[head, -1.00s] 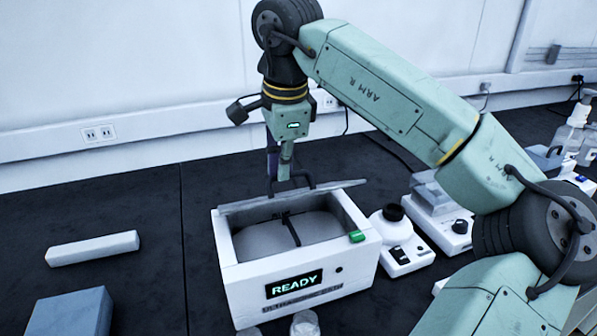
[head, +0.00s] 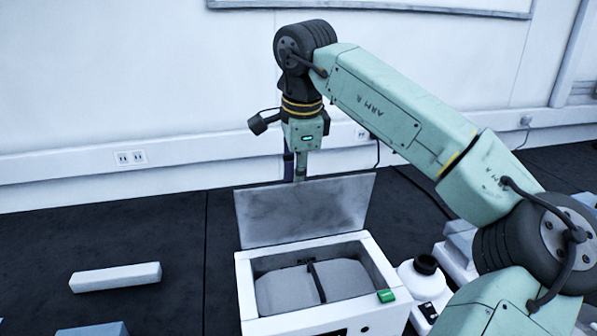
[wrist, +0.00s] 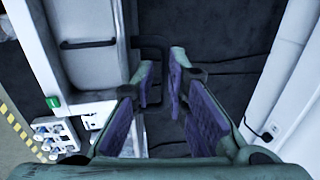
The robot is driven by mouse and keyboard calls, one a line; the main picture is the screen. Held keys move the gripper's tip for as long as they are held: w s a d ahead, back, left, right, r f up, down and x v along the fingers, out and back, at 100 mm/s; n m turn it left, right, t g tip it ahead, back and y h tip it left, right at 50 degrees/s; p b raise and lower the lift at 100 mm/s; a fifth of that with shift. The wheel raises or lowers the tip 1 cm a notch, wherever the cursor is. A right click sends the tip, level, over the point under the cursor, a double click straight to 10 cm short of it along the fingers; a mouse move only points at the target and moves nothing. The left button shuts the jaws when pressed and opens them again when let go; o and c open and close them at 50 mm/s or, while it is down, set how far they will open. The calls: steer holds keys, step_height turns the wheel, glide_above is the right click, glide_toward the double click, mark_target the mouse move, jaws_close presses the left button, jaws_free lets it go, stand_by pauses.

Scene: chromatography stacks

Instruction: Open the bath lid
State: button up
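The bath (head: 372,312) is a white box with a green button (head: 386,296) on its right corner. Its grey lid (head: 305,212) stands raised steeply at the back edge, and the inside of the tub is exposed. My gripper (head: 300,172) is behind the lid, its fingertips hidden there in the head view. In the wrist view my gripper (wrist: 162,72) has its two purple-padded fingers apart. A dark handle (wrist: 150,44) on the lid's outer side shows by the left fingertip. I cannot tell whether they touch. The bath interior (wrist: 92,70) lies left of the fingers.
A white bar (head: 115,277) lies on the black bench at left. A white device with a dark top (head: 426,266) stands right of the bath. The wall with its outlet (head: 130,157) is behind. Bare bench lies between bar and bath.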

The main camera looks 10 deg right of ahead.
steer(key=shift+o, duration=1.2)
steer(key=shift+s+f, duration=0.2)
steer(key=shift+f, duration=0.7)
steer(key=shift+w, duration=0.3)
steer(key=shift+r, duration=0.1)
steer(key=v, duration=1.2)
steer(key=shift+w, duration=0.25)
